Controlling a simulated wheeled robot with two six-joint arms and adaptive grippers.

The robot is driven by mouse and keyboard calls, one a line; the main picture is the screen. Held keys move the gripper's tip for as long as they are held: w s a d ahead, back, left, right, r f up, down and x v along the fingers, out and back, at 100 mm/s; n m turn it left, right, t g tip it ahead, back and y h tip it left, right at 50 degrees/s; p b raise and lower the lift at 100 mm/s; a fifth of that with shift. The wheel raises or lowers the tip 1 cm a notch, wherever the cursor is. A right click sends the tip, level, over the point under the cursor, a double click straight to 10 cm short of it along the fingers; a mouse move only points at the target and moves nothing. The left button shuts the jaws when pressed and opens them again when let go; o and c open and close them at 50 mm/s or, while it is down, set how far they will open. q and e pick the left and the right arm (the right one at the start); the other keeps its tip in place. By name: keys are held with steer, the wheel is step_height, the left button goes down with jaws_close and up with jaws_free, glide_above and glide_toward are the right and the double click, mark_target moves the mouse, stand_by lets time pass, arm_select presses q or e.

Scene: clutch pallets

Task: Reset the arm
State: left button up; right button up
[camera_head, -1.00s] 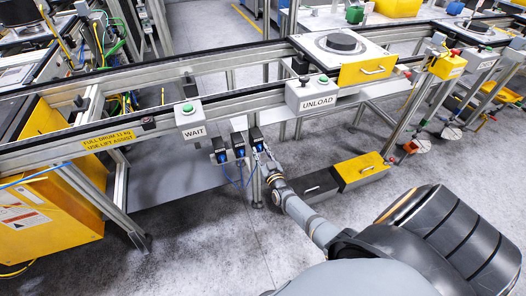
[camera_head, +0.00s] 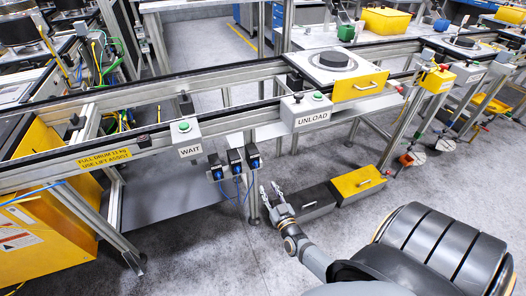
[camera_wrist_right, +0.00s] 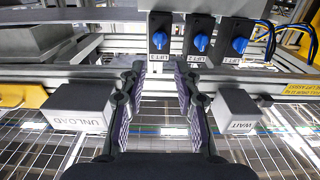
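My right gripper (camera_head: 271,190) is in front of the conveyor in the head view, low and to the right of the blue-knobbed switch boxes (camera_head: 235,161). Its two fingers are spread with nothing between them. In the right wrist view the gripper (camera_wrist_right: 159,75) also shows open, with purple-grey finger pads and an empty gap. The switch boxes (camera_wrist_right: 198,40) there sit beyond the fingertips, apart from them. My left gripper is not in view.
The WAIT box (camera_head: 185,130) and UNLOAD box (camera_head: 306,110) stick out from the conveyor rail. A grey and a yellow drawer-like box (camera_head: 358,184) sit low to the right of the gripper. The grey floor (camera_head: 200,240) in front is clear.

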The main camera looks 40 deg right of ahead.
steer(key=s+a+f+n+g+y+p, duration=0.1)
steer(key=s+a+f+g+y+p, duration=0.1)
steer(key=s+f+g, duration=0.5)
steer(key=s+a+f+n+y+p, duration=0.15)
steer(key=s+f, duration=0.35)
steer(key=f, duration=0.7)
steer(key=s+a+f+g+p, duration=0.1)
steer(key=s+f+g, duration=0.2)
steer(key=s, duration=0.5)
steer(key=s+a+f+g+p, duration=0.1)
steer(key=s+f+g, duration=0.2)
steer(key=s, duration=0.6)
steer(key=s+f+g+p, duration=0.1)
steer(key=s+f+g, duration=0.2)
steer(key=s, duration=0.6)
steer(key=shift+a+f+p, duration=0.35)
steer(key=shift+a, duration=0.05)
steer(key=shift+n, duration=0.25)
